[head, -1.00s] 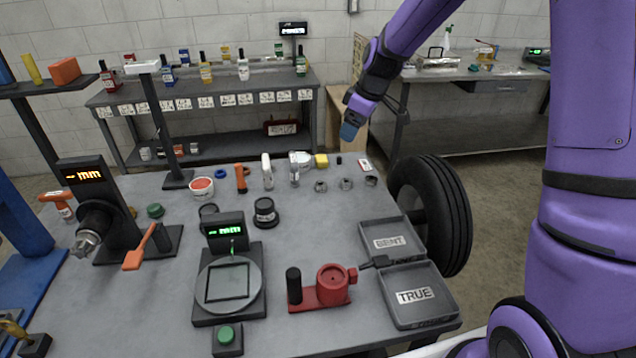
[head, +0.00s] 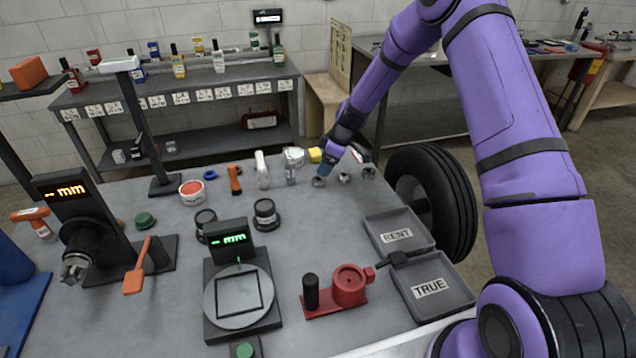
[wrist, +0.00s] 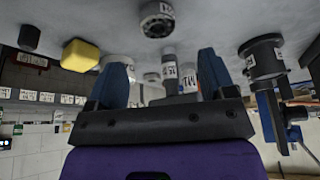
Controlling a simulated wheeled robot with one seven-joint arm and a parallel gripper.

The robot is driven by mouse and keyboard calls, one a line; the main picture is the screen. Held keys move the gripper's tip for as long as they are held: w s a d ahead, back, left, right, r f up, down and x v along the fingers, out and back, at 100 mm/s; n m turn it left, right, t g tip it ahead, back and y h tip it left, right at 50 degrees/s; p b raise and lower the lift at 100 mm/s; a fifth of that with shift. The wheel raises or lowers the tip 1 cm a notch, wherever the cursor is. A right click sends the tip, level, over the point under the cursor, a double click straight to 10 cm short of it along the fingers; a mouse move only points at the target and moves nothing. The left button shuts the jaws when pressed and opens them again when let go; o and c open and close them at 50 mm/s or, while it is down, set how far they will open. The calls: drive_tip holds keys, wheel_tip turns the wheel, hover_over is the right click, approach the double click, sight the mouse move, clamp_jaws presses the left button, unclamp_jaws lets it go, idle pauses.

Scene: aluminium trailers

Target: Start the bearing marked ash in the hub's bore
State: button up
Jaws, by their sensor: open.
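Three small metal rings that look like bearings stand in a row at the back right of the bench in the head view: left (head: 319,182), middle (head: 344,178) and right (head: 368,173). Their markings are too small to read, so I cannot tell which is ash. My gripper (head: 326,170) is open at the left ring; contact is unclear. In the wrist view, a ring-shaped metal part (wrist: 157,21) shows beyond the open blue fingers (wrist: 162,78). A red fixture (head: 350,288) with a round, holed housing sits at the front; I cannot confirm that it is the hub.
Trays marked BENT (head: 396,237) and TRUE (head: 430,287) lie at the bench's right, beside a black tyre (head: 455,205). A yellow block (head: 315,155) stands behind the rings. A display stand (head: 238,240) and dark round pots (head: 265,214) occupy the middle.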

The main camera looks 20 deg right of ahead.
sight(318, 179)
drive_tip(key=x, duration=0.7)
drive_tip(key=shift+d+f, duration=0.2)
drive_tip(key=shift+f, duration=0.05)
drive_tip(key=c, duration=1)
